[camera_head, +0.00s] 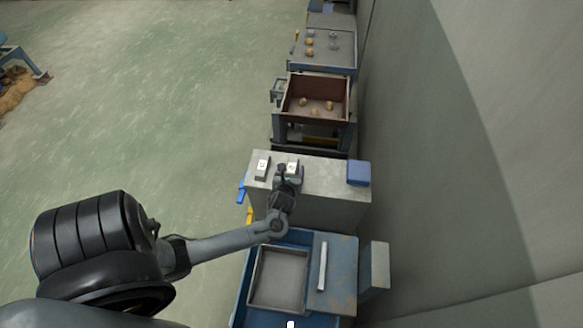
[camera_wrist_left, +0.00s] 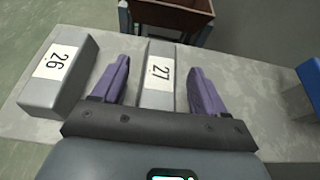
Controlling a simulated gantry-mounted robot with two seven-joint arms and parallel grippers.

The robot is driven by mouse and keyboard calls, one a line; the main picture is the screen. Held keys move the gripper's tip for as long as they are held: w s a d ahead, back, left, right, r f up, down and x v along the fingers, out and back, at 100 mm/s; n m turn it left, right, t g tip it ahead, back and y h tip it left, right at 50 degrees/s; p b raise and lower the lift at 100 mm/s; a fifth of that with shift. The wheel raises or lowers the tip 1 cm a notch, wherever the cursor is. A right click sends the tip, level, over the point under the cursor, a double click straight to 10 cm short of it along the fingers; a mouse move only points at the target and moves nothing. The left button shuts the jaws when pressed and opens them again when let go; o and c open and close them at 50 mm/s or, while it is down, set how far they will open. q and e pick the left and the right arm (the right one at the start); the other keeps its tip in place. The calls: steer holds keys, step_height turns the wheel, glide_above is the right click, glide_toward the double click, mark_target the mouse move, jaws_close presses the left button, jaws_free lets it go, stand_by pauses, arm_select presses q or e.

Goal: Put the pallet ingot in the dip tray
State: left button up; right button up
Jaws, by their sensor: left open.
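Two grey ingots with white number labels lie on a pale grey block (camera_head: 325,178). The ingot labelled 26 (camera_wrist_left: 60,75) is on the left, and it also shows in the head view (camera_head: 262,167). The ingot labelled 27 (camera_wrist_left: 158,85) lies between the spread purple fingers of my left gripper (camera_wrist_left: 159,68), with a gap on each side. In the head view my left gripper (camera_head: 290,173) partly covers ingot 27 (camera_head: 293,165). A shallow, empty grey tray (camera_head: 280,280) sits in a blue bench nearer me. My right gripper is not seen.
A blue box (camera_head: 358,172) stands at the block's right end. Behind the block is a brown open bin (camera_head: 318,92) with several round pieces, then a bench with more pieces. A pale bar (camera_head: 322,265) lies right of the tray. A wall bounds the right side.

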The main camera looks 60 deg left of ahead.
arm_select(q)
steer(key=s+d+r+n+h+p, duration=0.1)
steer(key=s+d+r+n+h, duration=0.2)
steer(key=d, duration=0.4)
steer(key=s+d+n+g+h, duration=0.1)
steer(key=d+n+h, duration=0.1)
steer(key=d+n, duration=0.4)
steer(key=s+d+r+n+h+p, duration=0.1)
steer(key=s+d+r+n+h, duration=0.15)
steer(key=d, duration=0.65)
steer(key=s+d+r+n+g+h, duration=0.3)
steer(key=s+d+r+n, duration=0.3)
steer(key=n, duration=0.6)
steer(key=s+d, duration=0.2)
steer(key=s, duration=0.1)
steer(key=shift+r+g, duration=0.3)
steer(key=shift+r, duration=0.1)
